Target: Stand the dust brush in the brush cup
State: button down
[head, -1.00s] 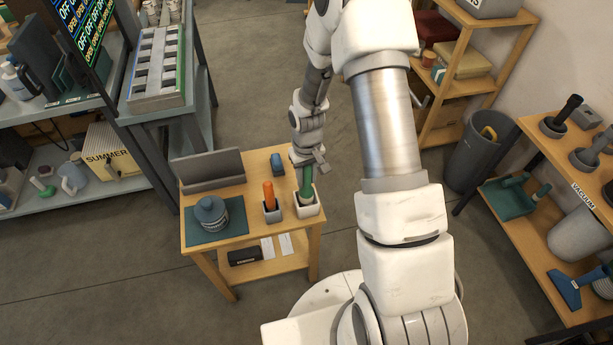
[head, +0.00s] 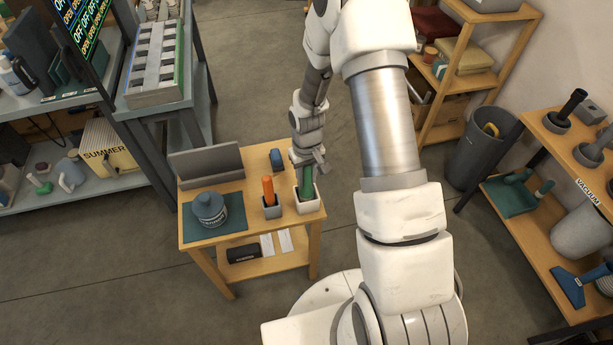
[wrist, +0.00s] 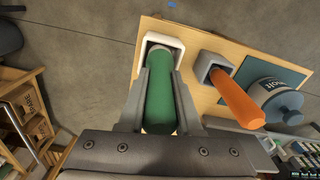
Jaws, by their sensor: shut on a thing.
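The dust brush with a green handle (wrist: 160,100) is between the fingers of my gripper (wrist: 160,112), which is shut on it. The brush also shows in the head view (head: 307,181). Its far end sits within the mouth of the white square brush cup (head: 310,207), which also shows in the wrist view (wrist: 176,43). How deep the end reaches, and whether it touches the bottom, I cannot tell. The brush looks nearly upright. My gripper (head: 308,167) is just above the cup's rim.
An orange-handled tool (head: 268,190) stands in a grey cup (head: 272,210) just left of the white cup. A blue-grey jar (head: 210,209) sits on a teal mat (head: 238,226). A small blue object (head: 276,158) and a grey upright panel (head: 207,165) are at the table's back.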

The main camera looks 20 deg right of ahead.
jog(key=shift+f+b, duration=1)
jog(key=shift+f, duration=0.35)
jog(key=c, duration=0.5)
grip_release()
jog(key=shift+r, duration=0.15)
notch_tip(320, 180, up, 17)
jog(key=shift+s+r+p, duration=0.1)
jog(key=shift+p, duration=1)
